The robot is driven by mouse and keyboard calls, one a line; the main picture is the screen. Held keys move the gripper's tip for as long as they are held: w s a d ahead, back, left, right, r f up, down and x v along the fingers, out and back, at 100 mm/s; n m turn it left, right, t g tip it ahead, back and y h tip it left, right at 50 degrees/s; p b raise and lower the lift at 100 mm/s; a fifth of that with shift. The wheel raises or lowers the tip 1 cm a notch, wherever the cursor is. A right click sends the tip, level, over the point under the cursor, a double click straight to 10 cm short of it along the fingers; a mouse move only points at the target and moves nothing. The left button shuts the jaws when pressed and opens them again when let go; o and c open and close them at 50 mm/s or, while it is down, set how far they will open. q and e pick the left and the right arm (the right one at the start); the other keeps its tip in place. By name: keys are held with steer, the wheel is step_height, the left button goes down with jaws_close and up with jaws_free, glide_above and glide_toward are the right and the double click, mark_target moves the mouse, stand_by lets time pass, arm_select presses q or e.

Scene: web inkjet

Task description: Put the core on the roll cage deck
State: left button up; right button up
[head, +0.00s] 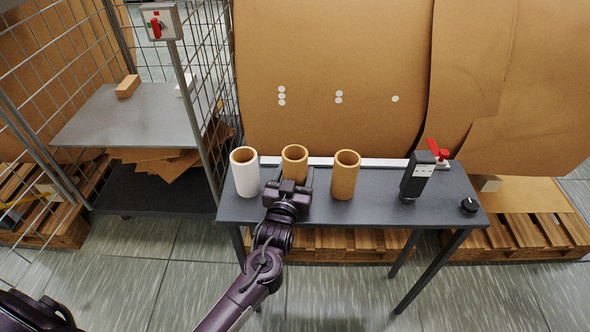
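Three cores stand upright in a row on the dark table (385,208). A white core (246,178) is at the left, a brown core (295,154) is in the middle, and another brown core (344,176) is at the right. My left gripper (291,180) is at the near side of the middle core, with fingers at its sides. The gripper body hides that core's lower part, so I cannot tell whether the fingers touch it. The roll cage deck (112,128) is the grey upper shelf at the left. My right gripper is out of view.
A brown block (128,86) and a white item (186,85) lie on the deck's far part; its front is clear. Cage mesh and a post with a switch box (161,22) stand between deck and table. A black device (417,174) and knob (469,205) are on the table's right.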

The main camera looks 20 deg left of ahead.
arm_select(q)
steer(key=c, duration=0.6)
steer(key=shift+o, duration=0.2)
